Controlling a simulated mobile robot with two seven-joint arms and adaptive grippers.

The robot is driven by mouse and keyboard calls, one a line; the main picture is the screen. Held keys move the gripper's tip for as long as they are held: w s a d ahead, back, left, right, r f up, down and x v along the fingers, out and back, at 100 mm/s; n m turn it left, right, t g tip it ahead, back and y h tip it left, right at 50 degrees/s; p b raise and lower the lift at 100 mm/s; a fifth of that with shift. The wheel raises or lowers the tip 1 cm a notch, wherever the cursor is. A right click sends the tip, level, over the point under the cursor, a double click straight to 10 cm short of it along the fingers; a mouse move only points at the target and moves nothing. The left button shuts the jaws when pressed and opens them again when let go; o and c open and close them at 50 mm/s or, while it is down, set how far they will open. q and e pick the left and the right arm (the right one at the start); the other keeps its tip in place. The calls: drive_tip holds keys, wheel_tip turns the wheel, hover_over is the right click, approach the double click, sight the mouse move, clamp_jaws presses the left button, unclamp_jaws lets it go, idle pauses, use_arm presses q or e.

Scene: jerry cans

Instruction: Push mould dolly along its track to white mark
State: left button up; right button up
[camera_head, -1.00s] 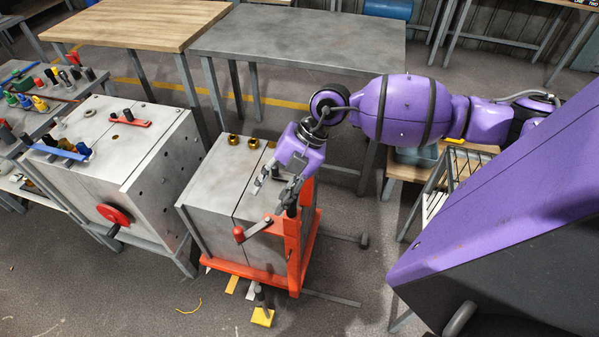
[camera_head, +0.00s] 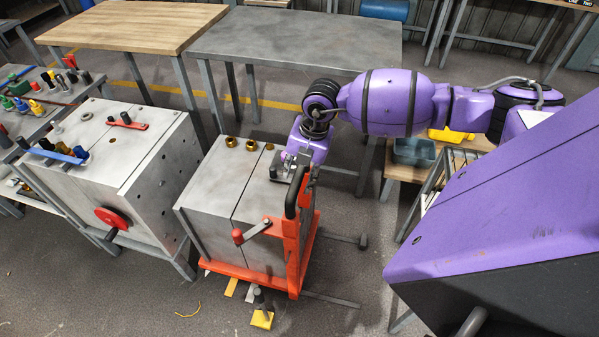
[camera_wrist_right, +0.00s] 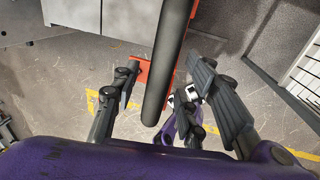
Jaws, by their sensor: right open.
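The mould dolly is an orange frame (camera_head: 241,271) carrying a grey two-part block (camera_head: 221,190), with a red-knobbed lever in front. Its dark handle bar (camera_head: 291,196) stands at the frame's right side. My right gripper (camera_head: 296,172) is at the top of this handle. In the right wrist view the handle (camera_wrist_right: 165,70) runs between the spread fingers of my right gripper (camera_wrist_right: 168,92), with gaps visible on both sides. Track rails (camera_head: 332,299) show right of the dolly. A small white mark (camera_head: 251,293) lies on the floor by the dolly's front edge. My left gripper is out of view.
A yellow-based post (camera_head: 261,319) and a yellow strip (camera_head: 231,287) are at the dolly's front. A grey machine with a red handwheel (camera_head: 112,217) stands left. A grey table (camera_head: 300,40) is behind. A bench with a grey bin (camera_head: 414,152) is right.

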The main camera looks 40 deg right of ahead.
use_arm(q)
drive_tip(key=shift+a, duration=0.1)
use_arm(e)
clamp_jaws()
drive_tip(key=shift+d, duration=0.15)
